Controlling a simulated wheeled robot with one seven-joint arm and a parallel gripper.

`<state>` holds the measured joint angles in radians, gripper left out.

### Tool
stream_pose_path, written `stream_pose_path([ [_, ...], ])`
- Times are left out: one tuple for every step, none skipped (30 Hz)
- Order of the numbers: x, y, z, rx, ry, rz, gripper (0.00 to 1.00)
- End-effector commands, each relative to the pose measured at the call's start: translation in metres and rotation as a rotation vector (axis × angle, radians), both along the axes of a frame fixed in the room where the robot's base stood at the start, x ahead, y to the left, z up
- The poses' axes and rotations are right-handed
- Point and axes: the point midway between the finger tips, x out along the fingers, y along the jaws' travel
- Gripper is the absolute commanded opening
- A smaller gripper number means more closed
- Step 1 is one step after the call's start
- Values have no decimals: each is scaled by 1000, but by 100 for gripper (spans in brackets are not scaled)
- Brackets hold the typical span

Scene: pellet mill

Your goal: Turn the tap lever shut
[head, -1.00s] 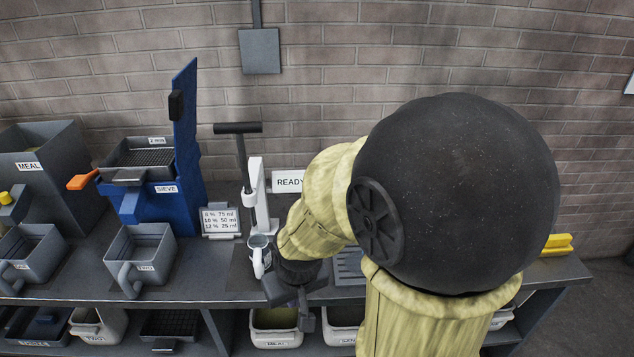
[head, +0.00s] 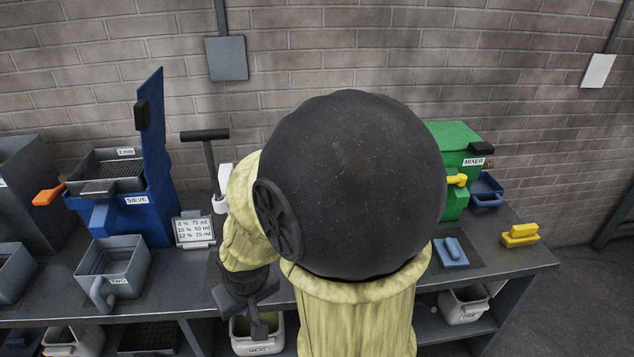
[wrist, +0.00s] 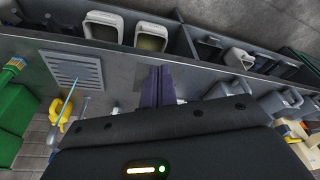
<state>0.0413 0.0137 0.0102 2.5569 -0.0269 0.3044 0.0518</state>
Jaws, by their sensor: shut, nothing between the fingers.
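The tap is hidden behind my arm in the head view. In the wrist view a yellow part, which looks like the tap lever (wrist: 63,113), stands past the slotted drain grate (wrist: 73,68). A thin blue streak (wrist: 69,97), likely water, runs between them. My gripper (wrist: 158,86) is shut and empty, to the right of the grate and lever and apart from them. In the head view my gripper (head: 257,326) hangs at the bench's front edge, pointing down.
A green mixer (head: 455,143) with a yellow handle stands right of my arm. A blue object (head: 450,251) and a yellow block (head: 520,235) lie on the bench. The blue sieve (head: 149,205) and a grey scoop (head: 113,269) are left. Bins (head: 257,338) fill the shelf below.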

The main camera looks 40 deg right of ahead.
Motion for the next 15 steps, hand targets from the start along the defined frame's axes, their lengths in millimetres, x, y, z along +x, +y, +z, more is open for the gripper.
stream_pose_path([
  [6, -10, -1, -1, -22, -46, 0],
  [11, -16, -1, 0, -39, -76, 0],
  [18, -25, -1, 2, -67, -122, 0],
  [24, -34, -1, 4, -92, -160, 0],
  [29, -42, -2, 9, -118, -201, 0],
  [37, -54, -1, 18, -157, -257, 0],
  [43, -64, -1, 26, -185, -299, 0],
  [48, -73, -1, 37, -214, -342, 0],
  [55, -85, 0, 52, -255, -396, 0],
  [59, -94, 0, 67, -285, -436, 0],
  [63, -104, 1, 82, -315, -475, 0],
  [69, -116, 2, 105, -354, -526, 0],
  [72, -124, 3, 124, -385, -563, 0],
  [75, -133, 4, 145, -414, -600, 0],
  [79, -144, 5, 176, -454, -648, 0],
])
